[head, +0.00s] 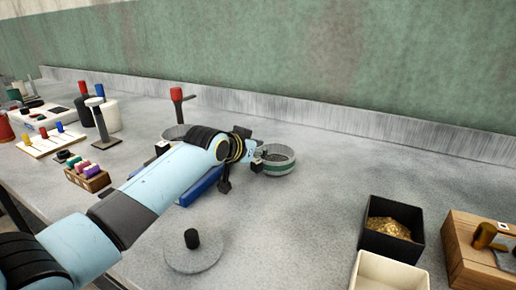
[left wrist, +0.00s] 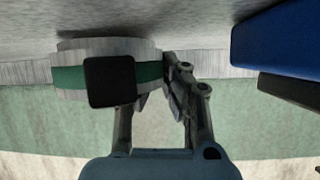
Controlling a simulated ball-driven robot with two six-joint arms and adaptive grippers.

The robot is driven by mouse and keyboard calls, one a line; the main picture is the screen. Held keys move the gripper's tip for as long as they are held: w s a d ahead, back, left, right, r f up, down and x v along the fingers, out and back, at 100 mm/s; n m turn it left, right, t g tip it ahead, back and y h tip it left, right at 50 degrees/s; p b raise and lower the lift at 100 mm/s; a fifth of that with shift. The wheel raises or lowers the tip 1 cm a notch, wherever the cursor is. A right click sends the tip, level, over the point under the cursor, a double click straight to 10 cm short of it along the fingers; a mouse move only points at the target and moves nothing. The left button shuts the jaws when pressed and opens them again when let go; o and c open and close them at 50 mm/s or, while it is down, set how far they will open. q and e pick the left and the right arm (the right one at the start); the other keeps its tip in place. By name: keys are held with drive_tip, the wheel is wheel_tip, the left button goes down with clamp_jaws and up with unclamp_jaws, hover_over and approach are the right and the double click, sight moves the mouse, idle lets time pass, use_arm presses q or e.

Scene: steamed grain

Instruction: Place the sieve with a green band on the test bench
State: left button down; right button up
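The sieve with a green band (head: 279,168) is a round, pale metal ring near the middle of the bench, upright, just right of my left gripper (head: 243,158). In the left wrist view the sieve (left wrist: 68,78) is at upper left, with a black square block in front of its band. The fingers of my left gripper (left wrist: 158,97) reach up beside and partly behind that block. Their grip on the sieve is unclear, and I cannot tell whether the sieve touches the bench (head: 310,225). My right gripper is not in view.
A disc with a black knob (head: 193,256) lies in front. A black box of grain (head: 388,244) stands at right. The bench right of the sieve is clear.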

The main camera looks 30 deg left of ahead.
use_arm(q)
drive_tip(key=shift+f, duration=0.2)
drive_tip(key=c, duration=1.5)
unclamp_jaws()
drive_tip(key=shift+r, duration=0.1)
drive_tip(key=shift+r, duration=0.4)
drive_tip(key=p+v, duration=0.2)
drive_tip(key=v, duration=1)
drive_tip(key=shift+r, duration=0.15)
